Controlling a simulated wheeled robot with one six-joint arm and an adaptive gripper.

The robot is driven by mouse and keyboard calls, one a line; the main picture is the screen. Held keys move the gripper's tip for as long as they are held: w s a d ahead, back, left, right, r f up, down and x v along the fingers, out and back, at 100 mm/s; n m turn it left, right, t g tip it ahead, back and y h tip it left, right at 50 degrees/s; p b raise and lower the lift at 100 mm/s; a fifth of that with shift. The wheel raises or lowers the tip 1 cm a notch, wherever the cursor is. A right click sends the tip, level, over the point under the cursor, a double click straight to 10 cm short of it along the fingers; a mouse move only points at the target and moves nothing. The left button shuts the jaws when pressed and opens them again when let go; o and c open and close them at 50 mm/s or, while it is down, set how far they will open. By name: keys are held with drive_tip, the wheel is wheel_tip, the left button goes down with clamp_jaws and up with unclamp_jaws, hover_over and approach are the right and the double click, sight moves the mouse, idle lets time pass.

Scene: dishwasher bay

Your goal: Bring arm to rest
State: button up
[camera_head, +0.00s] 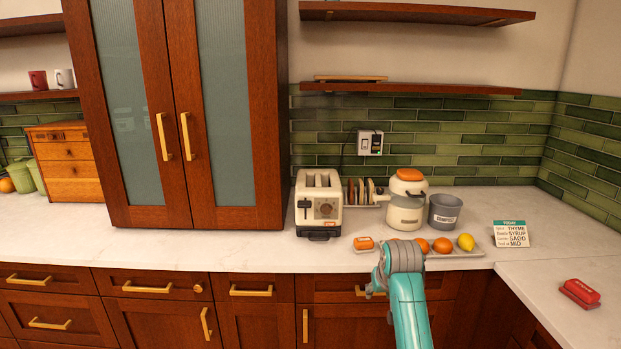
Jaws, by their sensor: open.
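My arm rises from the bottom edge, with a teal link and a grey joint standing in front of the counter's front edge. A smaller grey and teal part of my arm shows just left of that link, in front of the drawers. My gripper's fingers do not show; the jaws are out of sight, and I see nothing held. The arm covers part of a pale tray (468,254) on the counter.
The tray bears oranges (442,245), a lemon (466,242) and a small orange item (363,243). Behind stand a toaster (320,203), a jar (406,202) and a grey cup (444,211). A sign (511,233) and red object (580,292) are right.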

drive_tip(key=s+f+t, duration=0.1)
drive_tip(key=s+f, duration=0.6)
drive_tip(key=f, duration=0.3)
drive_tip(key=s+f+t, duration=0.1)
drive_tip(key=s+f, duration=0.5)
drive_tip(key=f, duration=0.3)
drive_tip(key=s+f+t, duration=0.1)
drive_tip(key=s+f, duration=0.3)
drive_tip(key=s, duration=0.5)
drive_tip(key=s+f+t, duration=0.1)
drive_tip(key=s+f, duration=0.2)
drive_tip(key=s, duration=0.7)
drive_tip(key=s+r+t, duration=0.1)
drive_tip(key=s+r, duration=0.1)
drive_tip(key=s, duration=0.7)
drive_tip(key=s+r+t, duration=0.2)
drive_tip(key=s+r, duration=0.1)
drive_tip(key=s, duration=0.7)
drive_tip(key=s+r+t, duration=0.1)
drive_tip(key=s+r, duration=1.2)
drive_tip(key=r, duration=0.1)
drive_tip(key=shift+s+t, duration=0.35)
drive_tip(key=shift+t, duration=0.05)
drive_tip(key=shift+r, duration=0.1)
